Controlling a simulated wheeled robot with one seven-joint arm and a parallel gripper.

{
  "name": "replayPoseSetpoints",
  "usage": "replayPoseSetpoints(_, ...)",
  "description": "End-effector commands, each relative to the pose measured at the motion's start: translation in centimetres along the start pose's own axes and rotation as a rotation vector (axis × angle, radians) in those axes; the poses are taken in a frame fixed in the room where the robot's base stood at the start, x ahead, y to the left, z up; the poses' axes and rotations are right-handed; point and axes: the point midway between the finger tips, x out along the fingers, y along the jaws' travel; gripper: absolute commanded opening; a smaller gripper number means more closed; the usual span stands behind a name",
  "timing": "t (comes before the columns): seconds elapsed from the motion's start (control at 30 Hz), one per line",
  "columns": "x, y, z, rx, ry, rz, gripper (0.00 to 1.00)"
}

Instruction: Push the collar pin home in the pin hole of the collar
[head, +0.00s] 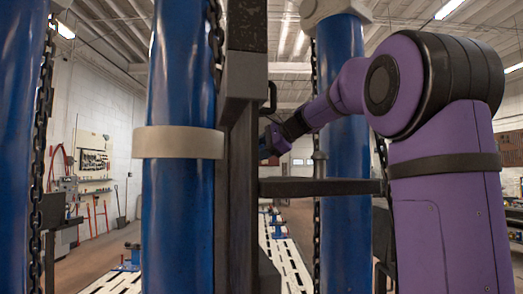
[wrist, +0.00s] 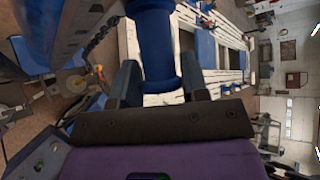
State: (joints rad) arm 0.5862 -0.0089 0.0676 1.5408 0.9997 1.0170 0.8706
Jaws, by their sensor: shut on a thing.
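In the wrist view my gripper (wrist: 158,64) has its two dark fingers on either side of a blue, round-bodied piece with flared ends, which looks like the collar pin (wrist: 156,42). It is shut on this piece. In the head view my gripper (head: 270,142) is small and far off, just right of the dark upright post, which partly hides it. A pale grey ring that may be the collar (head: 178,142) circles the left blue column. I cannot make out the pin hole in either view, nor whether the pin touches it.
A dark upright post (head: 237,190) stands in front of my gripper, with a dark horizontal bar (head: 320,187) reaching right. Blue columns (head: 342,150) and hanging chains (head: 42,110) stand close by. A white slotted bench (head: 283,255) lies below; it also shows in the wrist view (wrist: 222,77).

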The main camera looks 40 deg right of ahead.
Motion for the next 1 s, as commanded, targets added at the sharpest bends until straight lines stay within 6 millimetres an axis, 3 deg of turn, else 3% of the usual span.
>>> replayPoseSetpoints(0.03,0.1,0.0,0.2,-0.001,-0.004,0.001,0.48)
replayPoseSetpoints(0.13,0.1,0.0,0.2,-0.001,-0.004,0.001,0.71)
replayPoseSetpoints(0.53,-0.7,0.0,0.2,-0.001,-0.002,-0.001,0.71)
replayPoseSetpoints(1.0,-8.7,0.0,0.1,-0.001,-0.002,-0.001,0.71)
